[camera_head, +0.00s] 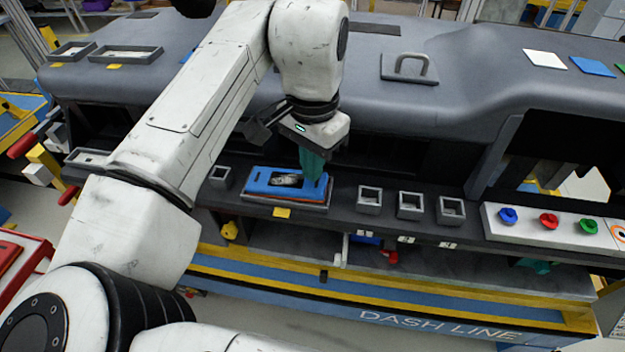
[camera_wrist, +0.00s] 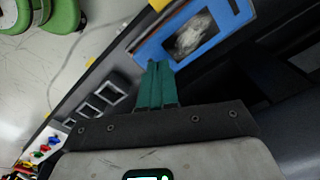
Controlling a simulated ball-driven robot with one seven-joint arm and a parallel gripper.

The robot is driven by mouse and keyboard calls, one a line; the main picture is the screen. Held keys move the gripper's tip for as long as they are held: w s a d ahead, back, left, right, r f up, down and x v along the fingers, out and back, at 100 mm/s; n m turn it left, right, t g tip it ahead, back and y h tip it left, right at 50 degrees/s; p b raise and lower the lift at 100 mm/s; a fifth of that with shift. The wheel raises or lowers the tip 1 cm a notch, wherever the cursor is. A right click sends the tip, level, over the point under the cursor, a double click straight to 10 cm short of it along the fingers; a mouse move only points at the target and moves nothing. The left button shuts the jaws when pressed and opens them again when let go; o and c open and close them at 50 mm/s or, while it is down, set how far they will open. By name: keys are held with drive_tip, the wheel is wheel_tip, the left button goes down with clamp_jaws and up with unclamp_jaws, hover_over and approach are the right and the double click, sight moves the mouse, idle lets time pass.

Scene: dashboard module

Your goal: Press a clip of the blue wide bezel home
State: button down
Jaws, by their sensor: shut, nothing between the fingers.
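The blue wide bezel (camera_head: 259,186) lies in its dark frame on the dashboard ledge, with a grey, mottled opening in its middle. It also shows in the wrist view (camera_wrist: 231,27). My gripper (camera_head: 311,177) is shut and empty, with its green fingers together and pointing down at the bezel's right end. In the wrist view the fingertips (camera_wrist: 159,66) overlap the bezel's near edge. I cannot tell whether they touch it. The bezel's clips are too small to make out, and part of its right end is hidden behind the fingers.
Several small square sockets (camera_head: 410,205) stand on the ledge to the right of the bezel. A white panel (camera_head: 540,226) with coloured knobs lies further right. A yellow tag (camera_head: 282,213) sits in front of the bezel. The dashboard hood (camera_head: 440,110) rises behind the ledge.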

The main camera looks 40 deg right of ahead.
drive_tip(key=shift+f+b, duration=0.35)
drive_tip(key=shift+f, duration=0.65)
idle(0.9)
drive_tip(key=shift+f+p, duration=0.2)
drive_tip(key=shift+p, duration=0.25)
idle(2.1)
idle(0.4)
wheel_tip(320, 180, up, 8)
drive_tip(key=p, duration=0.7)
